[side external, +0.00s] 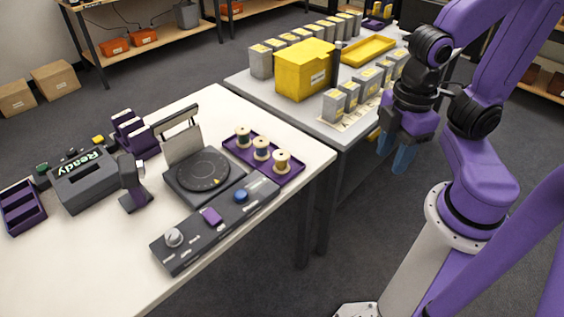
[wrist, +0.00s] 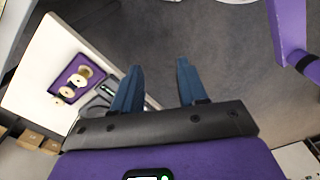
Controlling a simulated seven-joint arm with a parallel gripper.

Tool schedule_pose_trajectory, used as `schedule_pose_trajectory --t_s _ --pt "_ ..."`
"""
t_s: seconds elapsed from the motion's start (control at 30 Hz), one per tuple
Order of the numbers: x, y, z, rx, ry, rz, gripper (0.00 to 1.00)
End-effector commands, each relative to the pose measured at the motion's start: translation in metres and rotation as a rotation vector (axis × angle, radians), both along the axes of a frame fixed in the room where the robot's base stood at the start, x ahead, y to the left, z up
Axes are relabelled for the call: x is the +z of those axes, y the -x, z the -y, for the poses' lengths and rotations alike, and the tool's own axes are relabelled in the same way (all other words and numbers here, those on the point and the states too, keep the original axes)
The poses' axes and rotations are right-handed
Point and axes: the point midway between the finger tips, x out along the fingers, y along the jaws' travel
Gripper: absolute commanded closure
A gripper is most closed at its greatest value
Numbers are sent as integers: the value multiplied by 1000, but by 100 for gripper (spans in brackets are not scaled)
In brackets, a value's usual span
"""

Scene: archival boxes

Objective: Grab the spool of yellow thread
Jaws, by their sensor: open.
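Three spools stand upright in a row on a purple tray (side external: 240,153) at the right end of the white table: a far spool (side external: 243,136), a middle spool (side external: 262,149) and a near spool (side external: 281,162). My gripper (side external: 394,154) is open and empty, with blue fingers pointing down. It hangs over the floor, right of the white table and well apart from the spools.
A dark scale with an upright panel (side external: 183,145) stands left of the tray. A control panel with knobs (side external: 215,222) lies in front. The grey table behind holds a yellow box (side external: 304,69) and several grey boxes. Open floor lies below my gripper.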

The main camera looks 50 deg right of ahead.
Motion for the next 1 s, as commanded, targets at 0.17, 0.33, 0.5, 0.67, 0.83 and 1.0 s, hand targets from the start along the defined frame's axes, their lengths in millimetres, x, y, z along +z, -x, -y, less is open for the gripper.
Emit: schedule_pose_trajectory --t_s 0.17,0.33,0.5,0.67,0.83,1.0 --pt "0 0 0 0 0 0 57" --pt "0 0 0 0 0 0 44" --pt "0 0 0 0 0 0 18" --pt "0 0 0 0 0 0 18" --pt "-9 -7 4 27 71 11 18" --pt "-32 -31 17 137 297 57 18"
